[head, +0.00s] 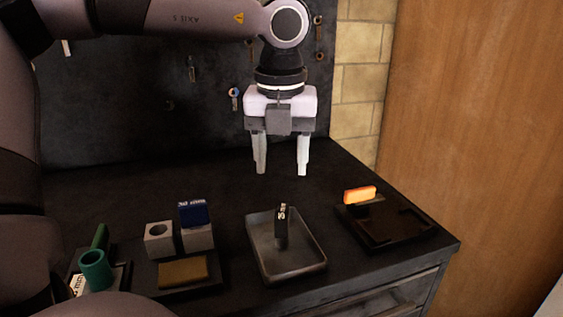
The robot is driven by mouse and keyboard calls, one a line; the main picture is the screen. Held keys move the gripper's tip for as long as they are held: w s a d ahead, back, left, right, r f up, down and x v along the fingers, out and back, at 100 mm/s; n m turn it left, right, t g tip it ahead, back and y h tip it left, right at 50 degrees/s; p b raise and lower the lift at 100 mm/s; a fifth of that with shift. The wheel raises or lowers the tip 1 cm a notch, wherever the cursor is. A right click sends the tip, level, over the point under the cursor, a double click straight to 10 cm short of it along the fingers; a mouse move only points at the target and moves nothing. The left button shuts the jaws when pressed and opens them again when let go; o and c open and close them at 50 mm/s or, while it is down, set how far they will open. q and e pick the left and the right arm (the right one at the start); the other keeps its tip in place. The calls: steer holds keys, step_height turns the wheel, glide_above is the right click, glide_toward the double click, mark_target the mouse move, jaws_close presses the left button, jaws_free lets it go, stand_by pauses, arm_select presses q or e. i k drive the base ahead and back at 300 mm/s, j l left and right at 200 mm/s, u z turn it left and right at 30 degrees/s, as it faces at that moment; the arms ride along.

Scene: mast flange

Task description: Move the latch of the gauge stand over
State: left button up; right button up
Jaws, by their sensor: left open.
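A dark, flat stand (404,232) with a raised rim lies at the right end of the bench. A bright orange bar (360,194) sits at its back left, on a small dark mount. This looks like the gauge stand and its latch, but no label shows to confirm it. My left gripper (281,170) hangs above the back of the bench with its fingers pointing down. It is open and empty, to the left of the orange bar and apart from it. My right gripper is not in view.
A grey metal tray (262,262) holds an upright black labelled piece (282,226). To its left are grey blocks, one with a hole (159,239), a blue box (194,213), a brown pad (183,271) and a green cup (95,270). A tool board stands behind.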

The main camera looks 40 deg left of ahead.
mark_target(101, 238)
steer(key=k+l, duration=0.75)
steer(key=l, duration=0.2)
